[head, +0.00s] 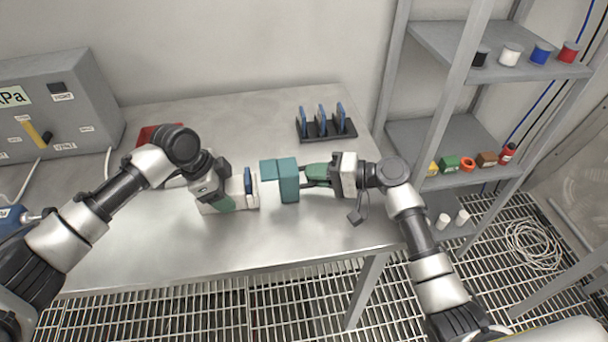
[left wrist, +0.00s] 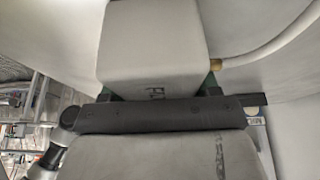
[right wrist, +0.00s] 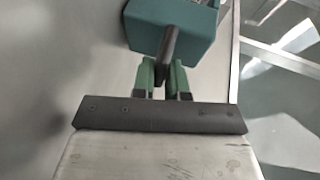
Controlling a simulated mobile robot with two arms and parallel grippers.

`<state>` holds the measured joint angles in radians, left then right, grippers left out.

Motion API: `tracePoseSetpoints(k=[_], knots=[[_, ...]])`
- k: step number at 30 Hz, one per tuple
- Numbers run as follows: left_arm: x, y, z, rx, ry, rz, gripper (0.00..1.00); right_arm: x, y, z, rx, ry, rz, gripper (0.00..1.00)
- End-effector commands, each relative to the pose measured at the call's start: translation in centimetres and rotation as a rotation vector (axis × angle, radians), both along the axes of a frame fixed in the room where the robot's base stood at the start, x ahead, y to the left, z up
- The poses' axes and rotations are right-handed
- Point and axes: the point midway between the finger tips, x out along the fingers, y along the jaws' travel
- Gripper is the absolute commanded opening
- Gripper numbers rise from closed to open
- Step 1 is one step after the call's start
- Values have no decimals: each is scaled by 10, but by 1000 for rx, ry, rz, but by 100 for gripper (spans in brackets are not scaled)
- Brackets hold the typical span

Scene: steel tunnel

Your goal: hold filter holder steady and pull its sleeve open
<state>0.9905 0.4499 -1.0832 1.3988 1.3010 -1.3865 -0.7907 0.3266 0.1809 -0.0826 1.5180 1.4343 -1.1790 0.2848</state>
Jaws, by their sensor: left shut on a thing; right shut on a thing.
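The filter holder (head: 238,193) is a pale box above the table, with a blue disc-like piece (head: 248,181) at its right end. My left gripper (head: 226,202) is shut on the holder's pale body; the left wrist view shows this body (left wrist: 152,45) between the green fingers. The teal sleeve (head: 288,182) is to the right of the holder, with its upper left part close to the blue piece. My right gripper (head: 314,173) is shut on the sleeve's dark handle, which shows in the right wrist view (right wrist: 171,45). The sleeve's inside is hidden.
A black rack (head: 326,129) with blue-edged discs stands at the table's back right. A grey gauge box (head: 60,105) and a red object (head: 146,134) are at the left. A shelf unit (head: 450,135) with small coloured items stands at right. The table front is clear.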

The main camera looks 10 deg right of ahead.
Motion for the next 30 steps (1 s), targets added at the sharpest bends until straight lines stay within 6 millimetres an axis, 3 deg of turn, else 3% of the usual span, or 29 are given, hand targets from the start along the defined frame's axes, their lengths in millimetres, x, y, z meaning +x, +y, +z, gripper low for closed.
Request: tracePoseSetpoints(k=[5,6,10,20,23,30], knots=[[1,0,2,-3,-4,0,33,0,0,-3,-2,8,-4,0],[1,0,2,-3,-4,0,33,0,0,-3,-2,8,-4,20],[1,0,2,-3,-4,0,33,0,0,-2,-2,6,-2,37],[1,-1,1,-3,-3,0,33,-1,-4,0,-1,2,-3,37],[1,-1,1,-3,-2,0,33,-6,-15,2,-3,3,-4,37],[1,0,1,-2,-2,0,33,-25,-61,11,-5,3,-4,37]])
